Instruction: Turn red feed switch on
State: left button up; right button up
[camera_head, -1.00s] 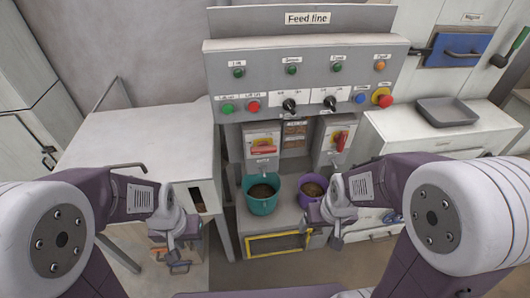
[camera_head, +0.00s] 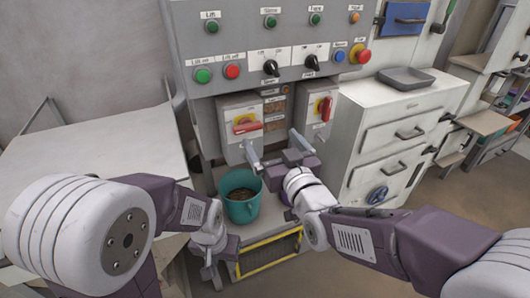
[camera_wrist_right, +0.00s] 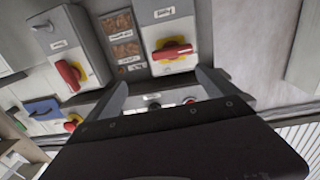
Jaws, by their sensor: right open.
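Two grey switch boxes hang under the panel. The left box has a red handle (camera_head: 247,127) lying level on a yellow plate; the right box has a red handle (camera_head: 325,109) standing upright. Their labels are too small to read. My right gripper (camera_head: 276,148) is open and empty, its fingers pointing up just below and between the boxes, apart from both handles. In the right wrist view, seen upside down, the level handle (camera_wrist_right: 173,51) is beyond the fingers and the upright handle (camera_wrist_right: 68,75) is at left. My left gripper (camera_head: 214,264) hangs low at left; its jaws are unclear.
The panel above has a green button (camera_head: 203,76), a red button (camera_head: 233,72), black selector knobs and a red emergency stop (camera_head: 363,56). A teal bucket (camera_head: 243,207) stands below the boxes. A white table (camera_head: 90,150) is at left, a drawer cabinet (camera_head: 400,130) at right.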

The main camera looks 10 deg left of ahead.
aim_at(249, 130)
jog(key=shift+n+y, duration=0.3)
jog(key=shift+y, duration=0.1)
jog(key=w+a, duration=0.2)
jog(key=w+a+f, duration=0.1)
jog(key=w+a, duration=0.3)
jog(key=a, duration=0.1)
jog(key=shift+w+f, duration=0.1)
jog(key=shift+f, duration=0.15)
jog(key=c, duration=1.4)
